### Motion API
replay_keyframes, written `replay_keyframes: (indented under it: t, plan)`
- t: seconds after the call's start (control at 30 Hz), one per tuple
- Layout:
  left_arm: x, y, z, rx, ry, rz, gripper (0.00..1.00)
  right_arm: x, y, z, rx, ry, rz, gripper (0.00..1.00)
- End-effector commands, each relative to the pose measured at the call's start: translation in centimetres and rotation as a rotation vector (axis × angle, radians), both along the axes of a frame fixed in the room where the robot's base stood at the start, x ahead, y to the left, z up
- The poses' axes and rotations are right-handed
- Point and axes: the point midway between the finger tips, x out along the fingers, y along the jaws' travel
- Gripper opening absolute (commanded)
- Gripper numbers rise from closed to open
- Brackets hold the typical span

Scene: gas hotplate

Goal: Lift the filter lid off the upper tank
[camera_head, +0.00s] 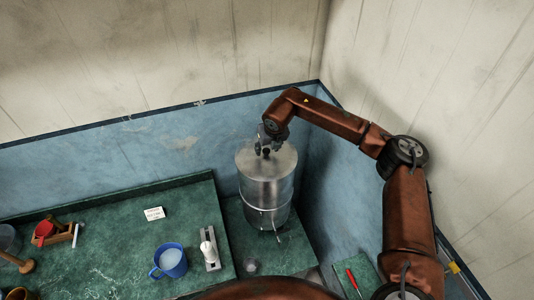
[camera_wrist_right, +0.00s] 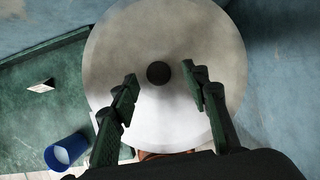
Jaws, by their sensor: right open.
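The filter lid (camera_head: 262,160) is the round metal top of the upper tank (camera_head: 265,185), a steel cylinder in the back corner. In the right wrist view the lid (camera_wrist_right: 165,45) is a pale disc with a dark round knob (camera_wrist_right: 159,73) at its middle. My right gripper (camera_head: 265,145) is above the lid at the knob. In the right wrist view its fingers (camera_wrist_right: 164,88) are open, one on each side of the knob, with gaps to it. The lid sits on the tank. My left gripper is not in view.
A blue mug (camera_head: 171,261), a white-handled fixture (camera_head: 209,250) and a small white card (camera_head: 154,213) are on the green counter left of the tank. Blue walls close off the back and right.

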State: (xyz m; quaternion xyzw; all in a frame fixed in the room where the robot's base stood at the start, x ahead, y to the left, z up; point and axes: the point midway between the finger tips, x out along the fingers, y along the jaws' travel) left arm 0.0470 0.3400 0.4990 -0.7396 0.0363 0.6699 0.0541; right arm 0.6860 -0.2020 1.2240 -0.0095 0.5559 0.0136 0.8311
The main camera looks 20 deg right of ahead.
Motion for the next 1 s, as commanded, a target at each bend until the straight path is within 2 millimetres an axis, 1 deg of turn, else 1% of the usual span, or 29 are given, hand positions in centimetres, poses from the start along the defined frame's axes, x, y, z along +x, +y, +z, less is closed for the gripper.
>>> replay_keyframes:
  t: [0.03,0.17,0.4,1.0]
  plan:
    - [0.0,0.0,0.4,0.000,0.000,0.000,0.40,0.3,0.1,-0.4,0.002,0.001,0.000,0.42]
    - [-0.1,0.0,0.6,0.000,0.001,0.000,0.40,0.6,0.1,-1.3,0.002,-0.002,0.000,0.42]
    - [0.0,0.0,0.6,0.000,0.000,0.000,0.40,0.7,0.1,-1.5,0.001,-0.002,0.000,0.42]
    - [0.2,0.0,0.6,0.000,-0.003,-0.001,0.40,0.7,0.1,-1.4,0.002,-0.002,0.001,0.00]
